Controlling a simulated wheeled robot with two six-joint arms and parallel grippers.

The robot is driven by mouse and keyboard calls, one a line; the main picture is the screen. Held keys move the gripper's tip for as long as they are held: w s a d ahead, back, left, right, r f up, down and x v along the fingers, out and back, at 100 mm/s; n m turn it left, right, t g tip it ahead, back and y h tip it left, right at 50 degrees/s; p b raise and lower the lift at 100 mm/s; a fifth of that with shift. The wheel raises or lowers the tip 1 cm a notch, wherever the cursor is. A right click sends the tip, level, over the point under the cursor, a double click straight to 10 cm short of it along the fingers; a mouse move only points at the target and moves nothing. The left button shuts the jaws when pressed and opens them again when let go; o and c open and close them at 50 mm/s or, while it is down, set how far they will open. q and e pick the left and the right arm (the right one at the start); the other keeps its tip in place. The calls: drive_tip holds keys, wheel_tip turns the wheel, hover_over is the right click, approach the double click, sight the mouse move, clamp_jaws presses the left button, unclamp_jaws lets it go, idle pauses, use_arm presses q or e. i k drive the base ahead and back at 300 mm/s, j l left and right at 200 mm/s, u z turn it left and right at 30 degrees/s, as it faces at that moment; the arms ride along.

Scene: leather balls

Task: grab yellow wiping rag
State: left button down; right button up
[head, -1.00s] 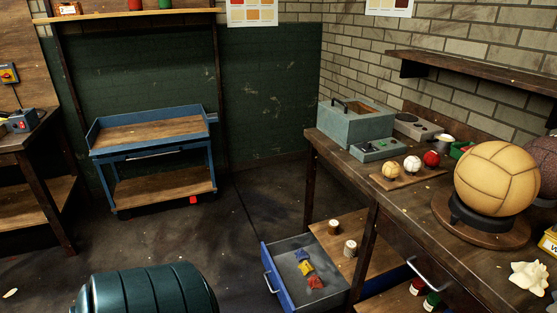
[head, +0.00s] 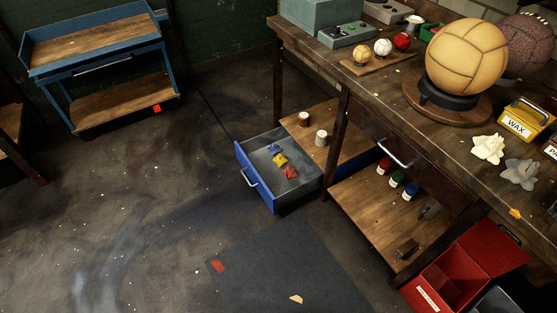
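A crumpled pale cream-yellow rag (head: 488,148) lies on the workbench top (head: 395,95) at the right of the head view, in front of the ball stand. A crumpled grey rag (head: 521,173) lies close to its right. A small yellow piece (head: 281,160) lies between a blue piece (head: 275,148) and a red piece (head: 291,171) in the open blue drawer (head: 262,193); I cannot tell their material. Neither of my grippers is in view.
A large tan ball (head: 466,58) stands on a round base beside the rags. A yellow WAX box (head: 524,122) is behind them. An open red box (head: 460,265) stands below the bench front. A dark mat (head: 270,265) lies on the floor, which is mostly clear to the left.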

sight(280, 160)
drive_tip(key=i+j, duration=0.35)
drive_tip(key=i, duration=0.15)
drive_tip(key=i+j, duration=0.35)
drive_tip(key=i, duration=0.15)
drive_tip(key=l+z, duration=0.05)
